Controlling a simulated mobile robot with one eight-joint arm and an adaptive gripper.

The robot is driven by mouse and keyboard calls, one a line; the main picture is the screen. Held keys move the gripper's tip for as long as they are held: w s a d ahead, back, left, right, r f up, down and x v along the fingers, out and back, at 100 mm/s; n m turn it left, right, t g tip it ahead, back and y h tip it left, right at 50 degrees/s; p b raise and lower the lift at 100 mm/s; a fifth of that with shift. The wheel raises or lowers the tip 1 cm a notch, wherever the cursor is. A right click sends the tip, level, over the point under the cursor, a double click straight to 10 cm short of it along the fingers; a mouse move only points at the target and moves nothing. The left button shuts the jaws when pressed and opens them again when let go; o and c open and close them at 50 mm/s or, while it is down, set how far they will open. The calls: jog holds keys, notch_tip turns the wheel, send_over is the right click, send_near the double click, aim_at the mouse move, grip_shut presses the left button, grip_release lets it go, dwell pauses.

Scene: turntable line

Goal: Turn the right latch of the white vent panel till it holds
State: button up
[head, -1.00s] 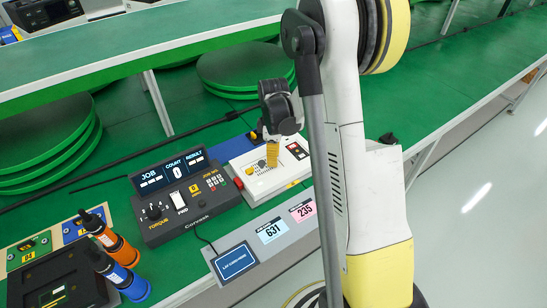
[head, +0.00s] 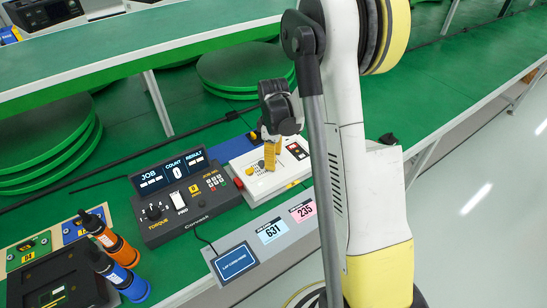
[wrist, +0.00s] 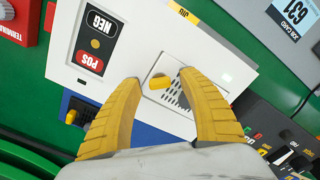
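The white vent panel (wrist: 196,82), with its rows of dark slots, is set in a white unit (head: 262,186). In the wrist view a yellow latch (wrist: 160,82) sits at the panel's edge, between my fingertips. A small grey round part (wrist: 227,77) shows near the opposite edge; I cannot tell if it is another latch. My gripper (wrist: 159,78) is open, its two yellow fingers apart on either side of the yellow latch, with no clear contact. In the head view my gripper (head: 270,167) points down over the unit and hides part of the panel.
The NEG/POS plate (wrist: 95,40) is on the same unit. A red terminal (wrist: 24,18) stands beside it. The black torque controller (head: 187,200) stands to the left in the head view. Job cards (head: 271,231) lie along the front edge. A shelf (head: 150,50) runs behind.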

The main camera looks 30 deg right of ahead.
notch_tip(320, 180, up, 12)
dwell(0.6)
